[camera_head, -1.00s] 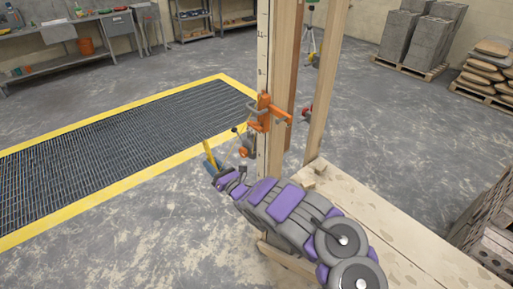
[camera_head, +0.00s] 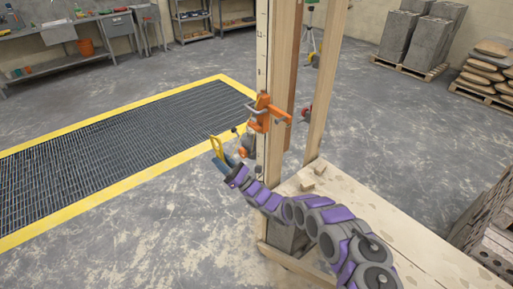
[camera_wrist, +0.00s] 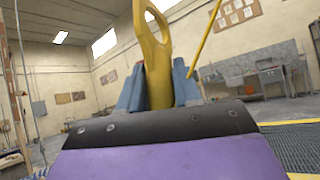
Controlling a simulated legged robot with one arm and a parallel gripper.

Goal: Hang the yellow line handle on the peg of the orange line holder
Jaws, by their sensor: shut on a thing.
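The yellow line handle (camera_head: 217,147) stands up from my gripper (camera_head: 226,162), left of the post. In the wrist view the yellow handle (camera_wrist: 152,50) is upright, with a loop at its top, and its lower part sits between the blue fingers of my gripper (camera_wrist: 160,88). My gripper is shut on it. The orange line holder (camera_head: 264,112) is clamped on the wooden post, up and to the right of the handle, apart from it. A grey bar shows on the holder's left side; I cannot tell clearly which part is the peg.
The wooden posts (camera_head: 321,85) rise from a pale timber bench (camera_head: 360,215) at the right. Small orange and dark parts hang on the post below the holder. A floor grating with a yellow border (camera_head: 130,125) lies at the left. The air left of the post is free.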

